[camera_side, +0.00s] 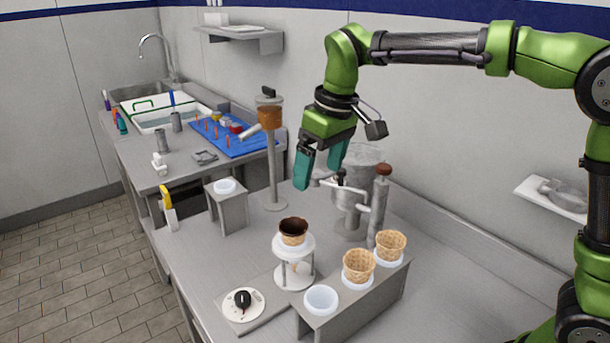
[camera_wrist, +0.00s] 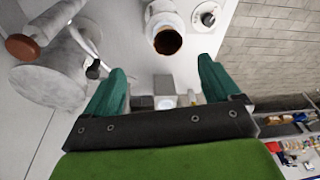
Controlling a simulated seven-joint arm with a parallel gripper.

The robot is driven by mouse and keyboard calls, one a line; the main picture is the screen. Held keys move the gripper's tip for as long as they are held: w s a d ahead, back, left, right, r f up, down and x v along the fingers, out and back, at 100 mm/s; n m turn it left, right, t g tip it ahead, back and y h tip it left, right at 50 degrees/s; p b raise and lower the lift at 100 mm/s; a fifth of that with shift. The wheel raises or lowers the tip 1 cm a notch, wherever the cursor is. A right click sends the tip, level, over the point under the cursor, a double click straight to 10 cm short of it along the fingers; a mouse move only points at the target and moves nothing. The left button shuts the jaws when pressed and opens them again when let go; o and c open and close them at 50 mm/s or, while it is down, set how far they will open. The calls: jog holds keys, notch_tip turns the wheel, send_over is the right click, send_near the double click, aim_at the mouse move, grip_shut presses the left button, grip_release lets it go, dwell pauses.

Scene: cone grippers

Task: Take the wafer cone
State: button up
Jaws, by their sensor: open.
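Two plain wafer cones stand upright in a grey holder block (camera_side: 345,310) at the front: one in the middle (camera_side: 358,266) and one at the right end (camera_side: 390,246). The left place (camera_side: 321,299) holds only a white ring. Another wafer cone (camera_side: 293,231), with a dark chocolate-coloured rim, stands upright on a round white stand (camera_side: 294,273). Its dark mouth also shows at the top of the wrist view (camera_wrist: 168,42). My gripper (camera_side: 319,170) is open and empty, with teal fingers, above and behind that stand. The plain cones are not seen in the wrist view.
A grey machine with a brown-topped cylinder (camera_side: 380,205) stands close to my gripper's right. A tall dispenser post (camera_side: 271,165) stands to the left. A small grey stand (camera_side: 228,208) is near the left edge.

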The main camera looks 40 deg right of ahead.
jog(key=w+a+r+n, duration=0.1)
jog(key=w+a, duration=0.1)
jog(key=w, duration=0.1)
jog(key=n, duration=0.1)
send_over(293, 226)
jog(key=d, duration=0.1)
jog(key=shift+g, duration=0.4)
jog(key=f, duration=0.9)
jog(key=shift+s+d+f, duration=0.1)
jog(key=shift+s+f, duration=0.15)
jog(key=shift+s, duration=0.05)
jog(key=f, duration=0.3)
jog(key=a+f, duration=0.1)
jog(key=f, duration=0.1)
jog(key=shift+w, duration=0.25)
jog(key=c, duration=0.8)
jog(key=shift+o, duration=0.2)
